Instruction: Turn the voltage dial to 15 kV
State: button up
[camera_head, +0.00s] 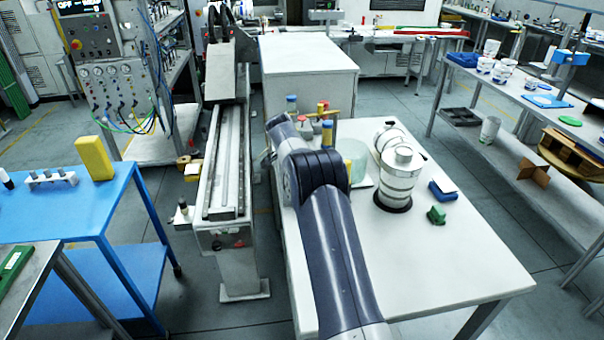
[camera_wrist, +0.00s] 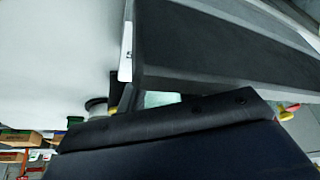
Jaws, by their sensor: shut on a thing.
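I cannot make out a voltage dial or a kV scale in either view. In the head view, a control panel (camera_head: 112,85) with several round gauges stands at the upper left, under a dark display (camera_head: 80,8) that reads OFF. My arm reaches forward over the white table, and its dark joint hides my gripper there. In the wrist view, a large dark slab at the upper right and a navy-black body with bolts at the bottom fill much of the picture. Some of this may be my gripper, but no fingertips can be told apart, nor anything between them.
The white table (camera_head: 440,265) is clear at front right. A long rail machine (camera_head: 228,160) runs left of my arm. A blue table (camera_head: 60,215) is farther left.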

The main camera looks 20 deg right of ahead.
jog(key=shift+m, duration=0.5)
jog(key=o, duration=1)
jog(key=shift+c, duration=0.2)
